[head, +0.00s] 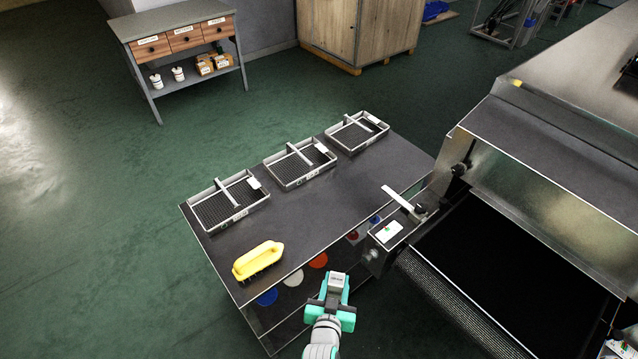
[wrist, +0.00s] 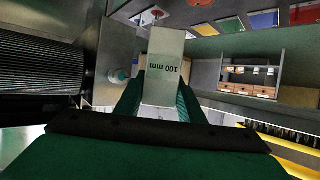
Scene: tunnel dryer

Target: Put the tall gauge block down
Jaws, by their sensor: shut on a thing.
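The tall gauge block (wrist: 165,58) is a pale grey block marked "100 mm", seen in the wrist view with its lettering upside down. My gripper (wrist: 160,95) is shut on it, with a green finger on either side. In the head view my gripper (head: 332,292) is at the front edge of the dark table, to the right of the yellow brush. What lies under the block is hidden.
The dark table (head: 300,215) carries three wire-mesh trays (head: 265,199) along its back edge and a yellow brush (head: 258,260) at front left. Its middle is clear. A dryer (head: 560,150) with a belt and a lever box (head: 390,232) stands close on the right.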

